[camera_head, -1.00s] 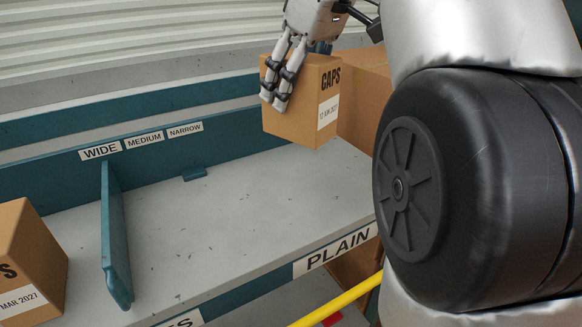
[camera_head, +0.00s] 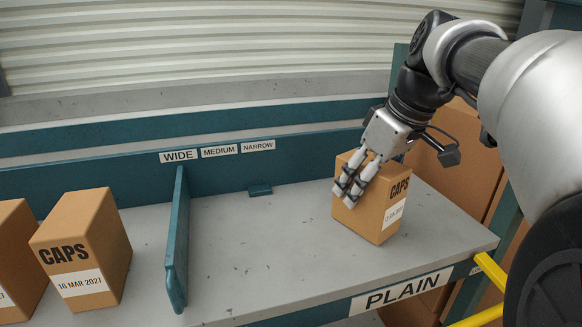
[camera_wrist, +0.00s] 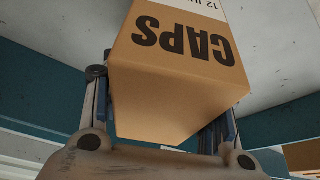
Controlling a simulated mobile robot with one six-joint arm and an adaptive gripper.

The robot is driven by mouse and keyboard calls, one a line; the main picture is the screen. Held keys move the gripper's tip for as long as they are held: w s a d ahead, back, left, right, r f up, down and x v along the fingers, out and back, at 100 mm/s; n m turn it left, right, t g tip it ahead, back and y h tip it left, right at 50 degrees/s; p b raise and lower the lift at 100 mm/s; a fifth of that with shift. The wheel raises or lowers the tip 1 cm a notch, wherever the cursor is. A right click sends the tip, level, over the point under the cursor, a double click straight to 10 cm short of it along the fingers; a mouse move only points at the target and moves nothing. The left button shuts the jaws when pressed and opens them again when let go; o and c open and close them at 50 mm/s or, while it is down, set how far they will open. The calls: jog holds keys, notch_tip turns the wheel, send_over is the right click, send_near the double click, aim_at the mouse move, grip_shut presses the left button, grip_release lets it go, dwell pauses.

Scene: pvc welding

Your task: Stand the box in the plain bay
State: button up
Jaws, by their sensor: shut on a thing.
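The brown CAPS box (camera_head: 376,218) is upright at the right end of the grey shelf, in the bay above the PLAIN label (camera_head: 402,290). My gripper (camera_head: 356,178) is shut on the box, with its fingers on the box's sides near the top. The box looks at or just above the shelf surface; I cannot tell whether it touches. In the wrist view the box (camera_wrist: 180,70) fills the space between the fingers, its CAPS print upside down.
A teal divider (camera_head: 177,240) stands left of the bay. Left of it are a CAPS box (camera_head: 110,240) dated 16 MAR 2027 and another box (camera_head: 18,250). WIDE, MEDIUM and NARROW labels (camera_head: 219,152) mark the back rail. Shelf between divider and held box is clear, save a small teal block (camera_head: 260,190).

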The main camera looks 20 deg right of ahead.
aim_at(390, 169)
jog(key=shift+f, duration=0.15)
jog(key=o, duration=1.3)
jog(key=shift+r, duration=0.3)
jog(key=p+v, duration=0.1)
jog(key=v, duration=1)
jog(key=shift+s+d+r, duration=0.1)
jog(key=shift+s+r, duration=0.1)
jog(key=shift+r, duration=0.15)
